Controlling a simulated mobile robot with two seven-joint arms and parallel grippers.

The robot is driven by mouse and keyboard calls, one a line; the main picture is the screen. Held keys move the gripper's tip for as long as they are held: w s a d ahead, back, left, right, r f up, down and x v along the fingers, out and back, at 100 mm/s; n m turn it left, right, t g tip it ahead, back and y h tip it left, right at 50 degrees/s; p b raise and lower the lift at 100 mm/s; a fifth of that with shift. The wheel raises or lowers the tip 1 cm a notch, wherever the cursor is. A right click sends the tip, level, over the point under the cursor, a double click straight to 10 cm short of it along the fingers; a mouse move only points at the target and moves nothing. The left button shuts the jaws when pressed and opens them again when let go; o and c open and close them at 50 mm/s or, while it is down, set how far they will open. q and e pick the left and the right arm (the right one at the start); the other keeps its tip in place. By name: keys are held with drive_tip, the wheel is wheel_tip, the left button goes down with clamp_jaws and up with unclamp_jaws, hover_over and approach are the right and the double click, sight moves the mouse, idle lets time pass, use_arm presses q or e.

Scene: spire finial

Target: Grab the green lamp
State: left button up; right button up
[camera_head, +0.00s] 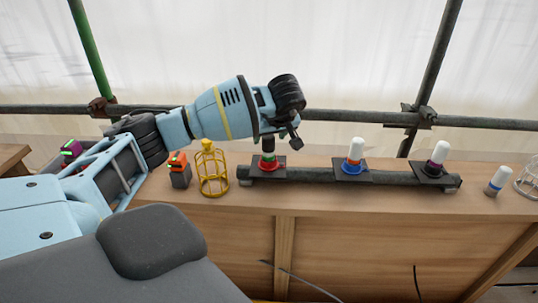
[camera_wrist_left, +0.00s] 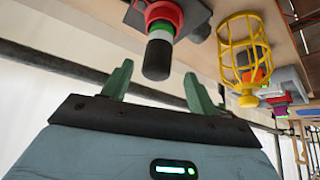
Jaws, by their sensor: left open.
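The green lamp (camera_head: 268,157) has a dark cylindrical top, a green band and a red base. It stands upright on the left black plate of a dark rail on the wooden bench. In the left wrist view the lamp (camera_wrist_left: 158,58) points its dark end toward the space between my fingers. My left gripper (camera_head: 284,139) is above and close by the lamp, its fingers partly hidden by the wrist in the head view. In the wrist view the left gripper (camera_wrist_left: 158,86) is open and empty, its two green fingers apart from the lamp. My right gripper is not in view.
A yellow wire cage (camera_head: 213,174) and an orange-and-black device (camera_head: 179,170) stand left of the lamp. Scaffold pipes run behind.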

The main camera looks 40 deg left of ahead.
use_arm(q)
drive_tip(key=shift+w+x, duration=0.15)
drive_tip(key=shift+x, duration=1.3)
drive_tip(key=shift+w+x, duration=0.15)
drive_tip(key=shift+x, duration=1.3)
drive_tip(key=shift+a+r, duration=0.1)
drive_tip(key=shift+r, duration=0.1)
drive_tip(key=shift+c, duration=0.3)
drive_tip(key=c, duration=1)
drive_tip(key=shift+r, duration=0.1)
drive_tip(key=shift+c, duration=0.2)
drive_tip(key=shift+r, duration=0.6)
wheel_tip(320, 180, up, 2)
drive_tip(key=shift+r, duration=0.1)
drive_tip(key=s+d+r, duration=0.1)
drive_tip(key=s+d, duration=0.9)
drive_tip(key=d, duration=0.2)
drive_tip(key=shift+s+r, duration=0.15)
drive_tip(key=shift+r, duration=0.05)
